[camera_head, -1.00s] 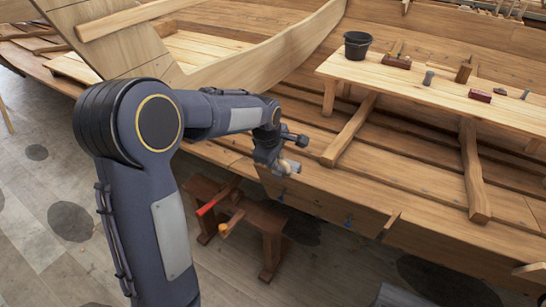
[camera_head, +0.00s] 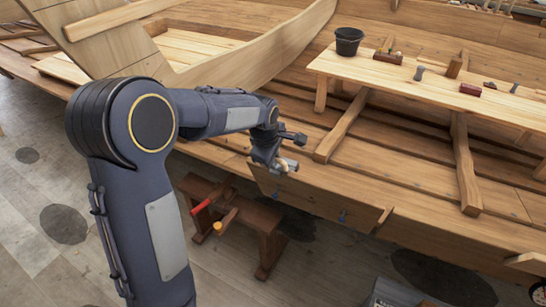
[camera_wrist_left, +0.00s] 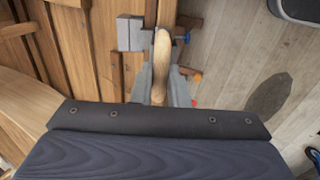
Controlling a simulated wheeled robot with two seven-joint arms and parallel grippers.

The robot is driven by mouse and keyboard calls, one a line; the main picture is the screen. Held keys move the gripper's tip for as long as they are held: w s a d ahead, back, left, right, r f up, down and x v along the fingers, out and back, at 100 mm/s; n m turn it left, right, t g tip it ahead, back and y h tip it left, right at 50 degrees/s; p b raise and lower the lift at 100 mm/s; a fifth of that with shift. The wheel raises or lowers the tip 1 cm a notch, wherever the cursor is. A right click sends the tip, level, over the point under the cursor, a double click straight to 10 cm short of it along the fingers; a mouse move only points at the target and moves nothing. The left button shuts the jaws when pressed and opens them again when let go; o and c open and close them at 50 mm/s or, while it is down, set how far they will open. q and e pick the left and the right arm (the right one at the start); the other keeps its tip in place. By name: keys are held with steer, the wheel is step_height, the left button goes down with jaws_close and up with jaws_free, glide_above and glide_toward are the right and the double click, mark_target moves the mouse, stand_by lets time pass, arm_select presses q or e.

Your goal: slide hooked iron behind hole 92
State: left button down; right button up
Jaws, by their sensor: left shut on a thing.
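My left gripper (camera_head: 275,162) is at the upper edge of the hull's side planking (camera_head: 320,200). In the left wrist view, its fingers (camera_wrist_left: 162,85) are shut on a pale wooden handle (camera_wrist_left: 162,55). A grey metal block (camera_wrist_left: 130,32) shows just left of the handle, over the planks; it seems to be the head of the hooked iron. In the head view, the grey metal (camera_head: 290,164) shows small beside the gripper. I cannot read any hole number or tell whether the iron touches wood. My right gripper is not in view.
A wooden stool (camera_head: 265,235) with red-tipped and orange-tipped tools stands below the plank. A plank bench (camera_head: 420,85) inside the hull carries a black bucket (camera_head: 349,41) and several small tools. A curved upright board (camera_head: 265,50) rises behind my arm. Floor at lower left is clear.

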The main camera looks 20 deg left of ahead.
arm_select(q)
steer(key=c, duration=1.4)
jaws_free()
steer(key=shift+r, duration=0.1)
steer(key=shift+o, duration=0.4)
step_height(320, 180, up, 8)
steer(key=p, duration=0.6)
